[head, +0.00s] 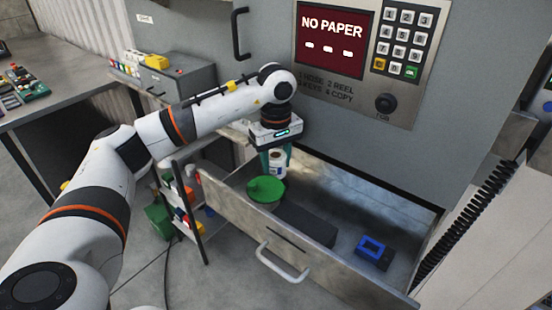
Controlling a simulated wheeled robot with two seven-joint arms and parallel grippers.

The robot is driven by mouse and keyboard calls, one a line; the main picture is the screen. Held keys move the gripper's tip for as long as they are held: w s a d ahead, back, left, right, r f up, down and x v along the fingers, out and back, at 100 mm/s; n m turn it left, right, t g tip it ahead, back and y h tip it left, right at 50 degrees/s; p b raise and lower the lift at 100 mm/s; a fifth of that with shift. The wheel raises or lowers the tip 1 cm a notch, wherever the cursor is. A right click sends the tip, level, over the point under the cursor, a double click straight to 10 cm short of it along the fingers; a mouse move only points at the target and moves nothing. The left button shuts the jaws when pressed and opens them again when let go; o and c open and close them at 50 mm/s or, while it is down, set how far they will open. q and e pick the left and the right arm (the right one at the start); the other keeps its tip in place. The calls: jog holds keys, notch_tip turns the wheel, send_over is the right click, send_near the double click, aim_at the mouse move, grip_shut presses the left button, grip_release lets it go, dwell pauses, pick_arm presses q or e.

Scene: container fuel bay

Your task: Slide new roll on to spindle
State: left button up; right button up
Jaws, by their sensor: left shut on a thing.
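My left gripper (276,158) points down over the back left of the open drawer (262,229). Its teal fingers are shut on a white paper roll (278,170), one finger on each side. The roll looks upright, with its lower end close to a round green disc (266,190) in the drawer. I cannot tell whether the roll touches the disc. No spindle can be clearly made out; the roll and gripper may hide it. My right gripper is not in view.
A dark block (304,224) and a blue square-framed part (371,249) lie in the drawer. The drawer's handle (283,262) faces front. The panel screen (332,33) reads "NO PAPER". A coiled black cable (470,215) hangs at right. A shelf of coloured items stands left.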

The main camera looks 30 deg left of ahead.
pick_arm(q)
jog(key=shift+f, duration=0.15)
jog(key=shift+f+b, duration=0.55)
jog(key=shift+f, duration=0.05)
dwell(0.4)
jog(key=shift+f+b, duration=0.55)
jog(key=shift+f, duration=0.1)
jog(key=shift+f, duration=0.15)
jog(key=shift+f+b, duration=0.25)
jog(key=shift+b, duration=0.1)
